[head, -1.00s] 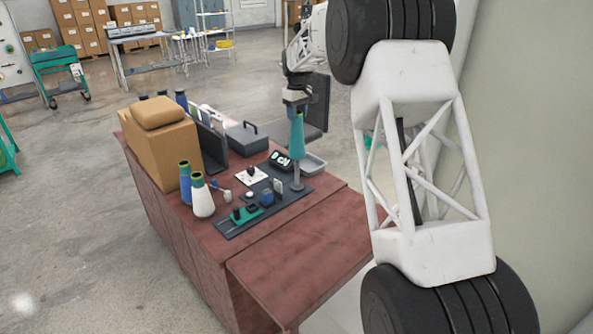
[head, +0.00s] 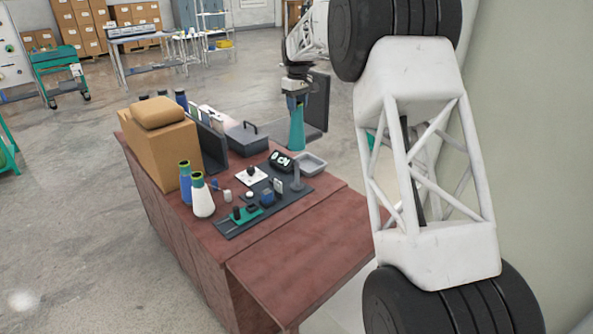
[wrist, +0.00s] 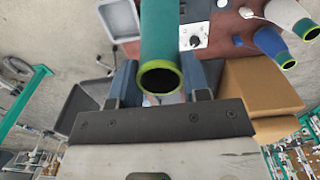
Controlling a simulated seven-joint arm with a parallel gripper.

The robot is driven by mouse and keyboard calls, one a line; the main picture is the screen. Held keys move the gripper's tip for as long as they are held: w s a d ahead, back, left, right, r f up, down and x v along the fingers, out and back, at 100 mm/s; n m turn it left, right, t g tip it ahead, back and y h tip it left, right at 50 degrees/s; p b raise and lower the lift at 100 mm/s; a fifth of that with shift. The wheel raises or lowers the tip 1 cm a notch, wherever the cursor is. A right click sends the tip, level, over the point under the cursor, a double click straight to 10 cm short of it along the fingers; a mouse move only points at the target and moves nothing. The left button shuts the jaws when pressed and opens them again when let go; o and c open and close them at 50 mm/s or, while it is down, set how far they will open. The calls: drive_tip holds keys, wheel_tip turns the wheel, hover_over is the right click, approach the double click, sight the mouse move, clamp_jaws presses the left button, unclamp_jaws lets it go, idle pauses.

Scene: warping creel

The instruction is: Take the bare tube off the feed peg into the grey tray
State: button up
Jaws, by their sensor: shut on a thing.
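The bare teal tube (head: 297,132), slightly conical with a yellow-green rim, hangs upright below my gripper (head: 296,98). In the wrist view my gripper (wrist: 160,82) has one finger on each side of the tube (wrist: 161,35), shut on it, and the open rim faces the camera. The feed peg (head: 296,180) stands bare on the dark mat, below and apart from the tube. The grey tray (head: 311,163) is an empty shallow dish behind the peg on the desk. In the head view the tube's lower end is just left of and above the tray.
A grey toolbox (head: 247,138) stands left of the tube. White and blue cones (head: 203,198) and a cardboard box (head: 160,150) are further left. Small items sit on the dark mat (head: 235,228). The front of the desk (head: 300,265) is clear.

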drive_tip(key=shift+w, duration=0.1)
idle(0.3)
drive_tip(key=w+d, duration=0.4)
drive_tip(key=w, duration=1.2)
drive_tip(key=shift+d, duration=0.2)
drive_tip(key=shift+w, duration=0.1)
idle(0.6)
wheel_tip(320, 180, down, 16)
idle(1.8)
drive_tip(key=shift+f, duration=0.1)
idle(0.4)
drive_tip(key=shift+f, duration=1.75)
idle(0.4)
